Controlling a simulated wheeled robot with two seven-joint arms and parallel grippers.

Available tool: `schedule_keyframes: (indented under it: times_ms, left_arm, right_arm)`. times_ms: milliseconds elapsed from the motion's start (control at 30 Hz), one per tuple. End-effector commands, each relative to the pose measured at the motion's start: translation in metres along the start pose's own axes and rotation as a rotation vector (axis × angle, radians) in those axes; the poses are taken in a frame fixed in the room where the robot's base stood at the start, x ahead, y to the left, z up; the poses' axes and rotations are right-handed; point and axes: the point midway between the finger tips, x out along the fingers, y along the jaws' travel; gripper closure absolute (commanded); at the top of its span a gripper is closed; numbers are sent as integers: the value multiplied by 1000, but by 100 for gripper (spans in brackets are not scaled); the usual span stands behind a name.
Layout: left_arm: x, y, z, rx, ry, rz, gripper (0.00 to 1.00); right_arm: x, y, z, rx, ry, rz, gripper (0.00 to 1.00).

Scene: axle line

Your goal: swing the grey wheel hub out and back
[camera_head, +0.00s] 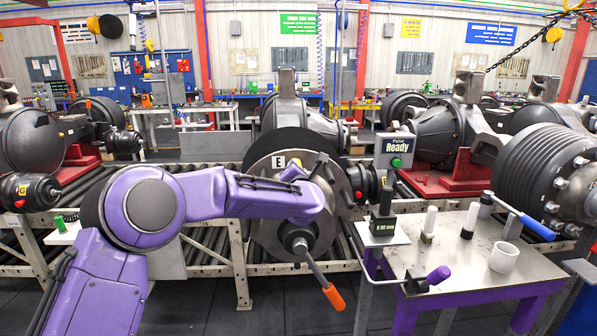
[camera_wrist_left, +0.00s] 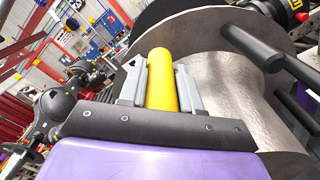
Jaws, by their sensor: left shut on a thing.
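The grey wheel hub (camera_head: 272,228) is a large round disc with an "E" label, standing upright at the middle of the head view. Its metal body fills the right of the left wrist view (camera_wrist_left: 222,62), with dark studs sticking out. My left arm reaches across the hub's front. My left gripper (camera_wrist_left: 160,70) is shut on a yellow bar-like handle (camera_wrist_left: 162,88) beside the hub. How the handle joins the hub is hidden. My right gripper is not in view.
A lever with an orange grip (camera_head: 333,296) slants down from the hub's centre. A table (camera_head: 465,262) at right carries a "Ready" display (camera_head: 395,150), a white cup (camera_head: 504,257) and small tools. Roller conveyors and other axles stand around. Dark floor is open in front.

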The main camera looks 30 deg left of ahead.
Motion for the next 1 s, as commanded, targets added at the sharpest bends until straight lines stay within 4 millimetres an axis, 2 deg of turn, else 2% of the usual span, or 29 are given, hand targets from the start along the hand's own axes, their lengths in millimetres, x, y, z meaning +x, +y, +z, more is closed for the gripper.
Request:
schedule_keyframes:
  times_ms: [167, 200, 267, 533, 633, 1000]
  left_arm:
    - [0, 2, 6, -5, -9, 3, 100]
    - [0, 2, 6, -5, -9, 3, 61]
    - [0, 2, 6, -6, -9, 3, 42]
    - [0, 0, 3, -5, -5, 1, 42]
    - [-8, -2, 2, -6, -6, 1, 42]
    - [-89, -2, 1, -6, -9, 1, 42]
  right_arm:
    - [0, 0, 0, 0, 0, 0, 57]
    - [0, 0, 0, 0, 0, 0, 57]
    - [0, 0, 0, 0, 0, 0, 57]
    - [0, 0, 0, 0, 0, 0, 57]
    - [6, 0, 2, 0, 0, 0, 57]
    - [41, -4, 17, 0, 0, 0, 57]
